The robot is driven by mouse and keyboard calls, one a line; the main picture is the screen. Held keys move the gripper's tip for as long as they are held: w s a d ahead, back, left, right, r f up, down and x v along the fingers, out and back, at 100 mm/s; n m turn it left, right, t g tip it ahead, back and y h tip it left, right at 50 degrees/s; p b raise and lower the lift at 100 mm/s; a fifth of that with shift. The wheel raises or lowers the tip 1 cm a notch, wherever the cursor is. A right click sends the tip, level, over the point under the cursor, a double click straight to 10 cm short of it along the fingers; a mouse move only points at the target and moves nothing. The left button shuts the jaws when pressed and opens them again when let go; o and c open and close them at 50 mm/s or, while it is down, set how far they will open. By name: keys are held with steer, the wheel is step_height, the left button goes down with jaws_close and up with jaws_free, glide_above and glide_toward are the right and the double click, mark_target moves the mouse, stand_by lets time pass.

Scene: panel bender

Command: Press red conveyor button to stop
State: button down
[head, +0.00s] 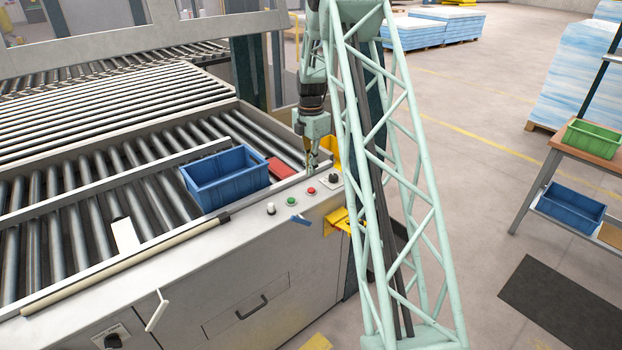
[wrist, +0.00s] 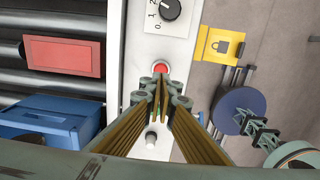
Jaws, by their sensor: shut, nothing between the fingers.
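The red button (head: 311,191) sits on the light grey control strip along the conveyor's front edge, with a green button (head: 291,201) to its left and a black rotary knob (head: 333,178) to its right. In the wrist view the red button (wrist: 161,69) shows just beyond my fingertips. My gripper (head: 312,168) points down over the strip, shut and empty. In the wrist view my gripper (wrist: 160,82) has its fingers together, and they hide the green button almost wholly. I cannot tell whether the fingertips touch the red button; a small gap seems to show.
A blue bin (head: 226,180) and a red block (head: 280,168) are on the conveyor rollers beside the strip. A white knob (head: 271,209) stands left of the green button. A yellow lock plate (wrist: 220,45) is right of the strip.

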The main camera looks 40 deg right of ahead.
steer(key=shift+r, duration=2.9)
steer(key=s+a+r+m+t+b, duration=0.1)
steer(key=s+a+r+m+b, duration=0.15)
steer(key=a+r, duration=0.5)
steer(key=s+a+r+m+b, duration=0.15)
steer(key=s+a+r, duration=0.25)
steer(key=a+r, duration=0.4)
steer(key=s+a+r+m+t+b, duration=0.1)
steer(key=s+a+r+m, duration=0.15)
steer(key=s+a, duration=0.35)
steer(key=s+a+r+m+b, duration=0.2)
steer(key=s+a+r, duration=0.25)
steer(key=a, duration=0.45)
steer(key=s+a+f+m+b, duration=0.1)
steer(key=s+a+m, duration=0.2)
steer(key=s, duration=0.7)
steer(key=s+a+f+m+t+b, duration=0.1)
steer(key=s+a+f+m+b, duration=0.1)
steer(key=s+a, duration=0.5)
steer(key=s+a+f+m+t+b, duration=0.1)
steer(key=s+a+m, duration=0.3)
steer(key=s, duration=1)
steer(key=shift+s+a+f+b, duration=0.35)
steer(key=shift+a+f+b, duration=0.25)
steer(key=shift+a+b, duration=0.05)
